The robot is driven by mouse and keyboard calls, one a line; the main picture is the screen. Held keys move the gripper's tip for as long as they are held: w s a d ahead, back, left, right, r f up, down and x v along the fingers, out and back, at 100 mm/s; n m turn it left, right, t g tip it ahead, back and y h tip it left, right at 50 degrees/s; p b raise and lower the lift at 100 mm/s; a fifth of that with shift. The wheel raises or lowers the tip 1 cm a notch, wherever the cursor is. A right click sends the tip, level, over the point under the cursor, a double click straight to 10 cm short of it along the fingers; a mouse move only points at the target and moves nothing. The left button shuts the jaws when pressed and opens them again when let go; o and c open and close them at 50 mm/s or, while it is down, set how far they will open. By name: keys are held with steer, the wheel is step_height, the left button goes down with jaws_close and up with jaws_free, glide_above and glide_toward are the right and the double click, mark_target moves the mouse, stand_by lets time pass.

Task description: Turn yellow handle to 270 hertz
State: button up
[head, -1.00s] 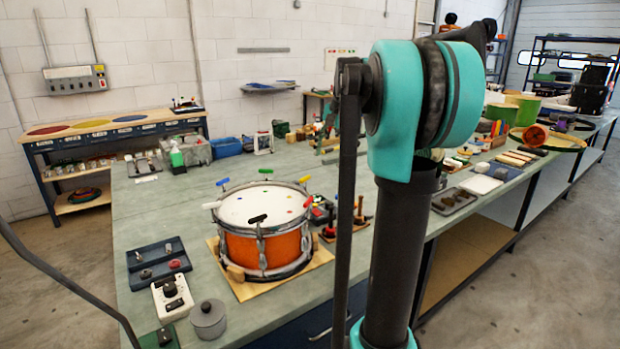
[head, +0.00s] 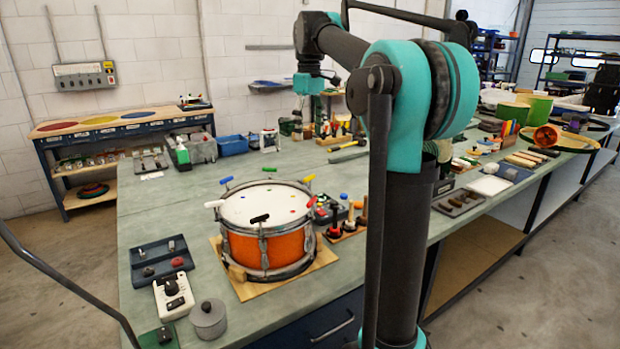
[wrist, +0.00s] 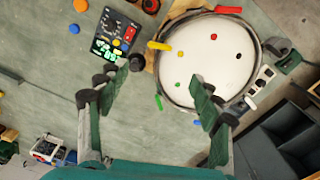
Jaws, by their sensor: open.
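The orange drum (head: 266,247) stands on a wooden board on the bench. The yellow handle (head: 307,179) sits at the drum's far right rim. In the wrist view the yellow handle (wrist: 160,45) is at the left rim, beyond my fingertips. My gripper (wrist: 157,82) is open and empty; its fingers frame the lower left part of the drum, apart from the handle. A dark device with a lit green display (wrist: 107,49) lies beside the drum; its digits are too small to read. In the head view my fingers are not clear.
Green (wrist: 158,102), blue (wrist: 210,119) and white (wrist: 250,102) handles stick out around the rim. A rack of mallets (head: 350,222) stands right of the drum.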

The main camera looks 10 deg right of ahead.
mark_target(309, 176)
step_height(309, 176, down, 16)
steer(key=shift+r, duration=0.25)
steer(key=shift+c, duration=0.3)
steer(key=c, duration=1.1)
steer(key=shift+c, duration=0.2)
steer(key=shift+m, duration=3.4)
steer(key=o, duration=1.2)
